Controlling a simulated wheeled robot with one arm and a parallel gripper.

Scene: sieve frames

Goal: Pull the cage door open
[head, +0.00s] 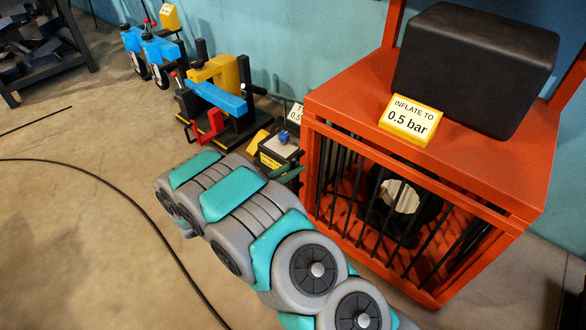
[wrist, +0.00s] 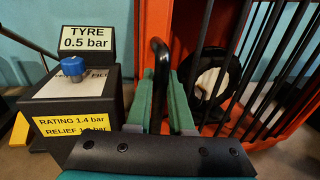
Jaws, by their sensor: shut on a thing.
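The orange cage (head: 318,110) with black bars stands at the right in the head view. Its barred door (head: 398,236) is on the front; I cannot tell whether it is fully closed or slightly ajar. A black upright handle (wrist: 158,62) shows in the wrist view beside the orange frame (wrist: 157,16). My gripper (wrist: 161,100), with green fingers, is shut on this handle. In the head view my gripper (head: 290,174) is at the cage's left front edge, and the handle is hidden. A black tyre with a pale hub (wrist: 209,84) sits inside the cage.
A black block (head: 475,65) and a yellow sign (head: 410,121) are on the cage top. A black hose (head: 110,184) crosses the open floor.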

